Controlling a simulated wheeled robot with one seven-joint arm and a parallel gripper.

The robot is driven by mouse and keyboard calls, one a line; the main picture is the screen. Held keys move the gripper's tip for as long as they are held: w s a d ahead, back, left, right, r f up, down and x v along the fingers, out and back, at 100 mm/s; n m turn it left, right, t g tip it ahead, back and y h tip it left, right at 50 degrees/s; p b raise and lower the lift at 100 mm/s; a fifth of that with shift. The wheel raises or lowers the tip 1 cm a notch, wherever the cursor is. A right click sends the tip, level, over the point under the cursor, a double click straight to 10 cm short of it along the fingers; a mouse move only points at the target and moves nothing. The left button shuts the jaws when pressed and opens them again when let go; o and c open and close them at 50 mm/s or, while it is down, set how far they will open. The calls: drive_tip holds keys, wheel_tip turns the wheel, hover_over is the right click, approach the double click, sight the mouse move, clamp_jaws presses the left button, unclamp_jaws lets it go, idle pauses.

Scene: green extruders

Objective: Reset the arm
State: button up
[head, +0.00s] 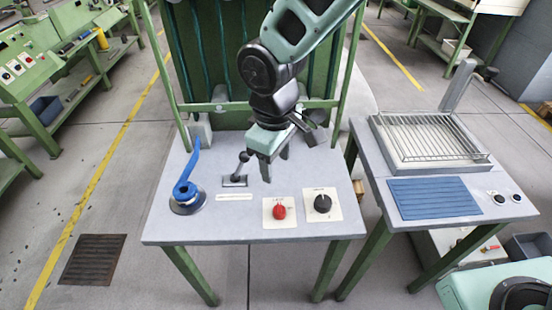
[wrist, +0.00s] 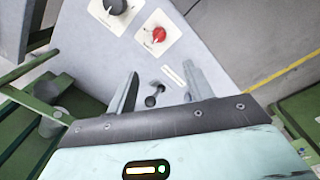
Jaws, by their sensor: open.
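My gripper (head: 275,168) hangs pointing down above the grey table (head: 220,228), behind and to the right of a small black lever (head: 240,168). It is open, with nothing between its fingers. In the wrist view, the two fingers of my gripper (wrist: 160,90) stand wide apart, and the lever (wrist: 154,95) shows between them, lower down on the table. Whether a finger touches the lever cannot be told from the head view; they look apart.
A blue-handled lever (head: 186,185) stands at the table's left. A red knob (head: 279,211) and a black knob (head: 322,203) sit at the front right. Green posts and tubes rise at the back. A second table with a wire rack (head: 430,137) and blue mat (head: 434,198) stands right.

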drive_tip(key=shift+s, duration=0.1)
idle(0.3)
drive_tip(key=s+d+r+m, duration=0.1)
drive_tip(key=s+d+r, duration=0.2)
drive_tip(key=s+d, duration=0.2)
drive_tip(key=s+d+r+m+y, duration=0.1)
drive_tip(key=s+d+r, duration=0.3)
drive_tip(key=s, duration=0.8)
drive_tip(key=shift+d+r+m, duration=0.15)
drive_tip(key=shift+d+m, duration=0.55)
drive_tip(key=shift+d, duration=0.25)
drive_tip(key=shift+w, duration=0.1)
